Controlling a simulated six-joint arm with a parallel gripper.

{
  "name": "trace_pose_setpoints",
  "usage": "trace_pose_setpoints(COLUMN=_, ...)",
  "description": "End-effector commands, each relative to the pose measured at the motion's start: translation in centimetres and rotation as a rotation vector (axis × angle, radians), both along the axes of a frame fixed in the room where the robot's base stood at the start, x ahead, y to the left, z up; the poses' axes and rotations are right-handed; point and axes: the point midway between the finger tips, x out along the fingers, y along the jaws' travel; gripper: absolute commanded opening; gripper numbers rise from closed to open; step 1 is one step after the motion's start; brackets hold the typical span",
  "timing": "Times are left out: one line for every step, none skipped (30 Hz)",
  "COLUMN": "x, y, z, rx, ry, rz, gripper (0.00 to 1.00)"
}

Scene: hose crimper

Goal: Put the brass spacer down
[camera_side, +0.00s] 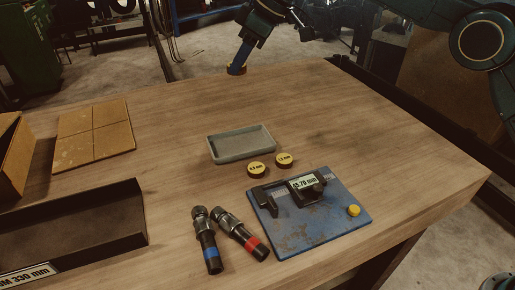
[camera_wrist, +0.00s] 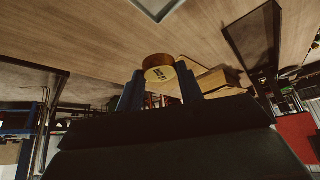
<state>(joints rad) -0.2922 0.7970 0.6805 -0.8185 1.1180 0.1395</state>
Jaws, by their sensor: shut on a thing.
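The brass spacer (camera_wrist: 160,68) is a short round disc with a pale, lettered yellow face. In the wrist view it sits between the two blue fingers of my gripper (camera_wrist: 158,85), which is shut on it. In the side view my gripper (camera_side: 238,66) is at the far edge of the wooden table, with the spacer (camera_side: 236,70) at its tip. I cannot tell whether the spacer touches the table. Two similar labelled discs lie on the table, one at left (camera_side: 256,168) and one at right (camera_side: 284,159).
A grey tray (camera_side: 214,151) lies mid-table. In front are a blue gauge plate (camera_side: 325,226) with a yellow knob and two hose fittings, blue-banded (camera_side: 207,240) and red-banded (camera_side: 240,235). A dark bin (camera_side: 75,235) and a tan tile (camera_side: 95,135) are at left. The table between gripper and tray is clear.

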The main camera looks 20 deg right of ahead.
Motion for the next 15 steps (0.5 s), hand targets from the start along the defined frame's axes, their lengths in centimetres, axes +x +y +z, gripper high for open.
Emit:
trace_pose_setpoints(x=-0.1, y=0.1, z=-0.1, rx=0.001, ry=0.002, rz=0.0, gripper=0.1)
trace_pose_setpoints(x=0.0, y=0.1, z=-0.3, rx=0.001, ry=0.002, rz=0.0, gripper=0.1)
trace_pose_setpoints(x=-0.1, y=0.1, z=-0.5, rx=0.003, ry=0.003, rz=0.001, gripper=0.1)
trace_pose_setpoints(x=-0.1, y=0.1, z=-0.7, rx=0.004, ry=0.003, rz=0.0, gripper=0.1)
trace_pose_setpoints(x=-0.1, y=0.1, z=-0.9, rx=0.003, ry=0.003, rz=0.002, gripper=0.1)
trace_pose_setpoints(x=-0.1, y=0.1, z=-1.1, rx=0.004, ry=0.004, rz=0.001, gripper=0.1)
trace_pose_setpoints(x=-0.1, y=0.1, z=-1.3, rx=0.003, ry=0.003, rz=0.002, gripper=0.1)
trace_pose_setpoints(x=-0.1, y=0.1, z=-1.5, rx=0.004, ry=0.003, rz=0.0, gripper=0.1)
trace_pose_setpoints(x=-0.1, y=0.1, z=-1.9, rx=0.002, ry=0.003, rz=0.001, gripper=0.1)
trace_pose_setpoints(x=-0.1, y=0.1, z=-2.1, rx=0.001, ry=0.002, rz=0.0, gripper=0.1)
trace_pose_setpoints(x=-0.1, y=0.0, z=-2.4, rx=0.001, ry=0.001, rz=0.0, gripper=0.1)
trace_pose_setpoints(x=-0.1, y=-0.1, z=-2.7, rx=-0.003, ry=0.0, rz=-0.001, gripper=0.1)
trace_pose_setpoints(x=-0.1, y=0.0, z=-3.2, rx=-0.002, ry=0.001, rz=0.0, gripper=0.1)
trace_pose_setpoints(x=-0.1, y=0.0, z=-3.6, rx=0.0, ry=0.002, rz=0.0, gripper=0.1)
trace_pose_setpoints(x=-0.1, y=0.0, z=-4.2, rx=0.0, ry=0.001, rz=0.0, gripper=0.1)
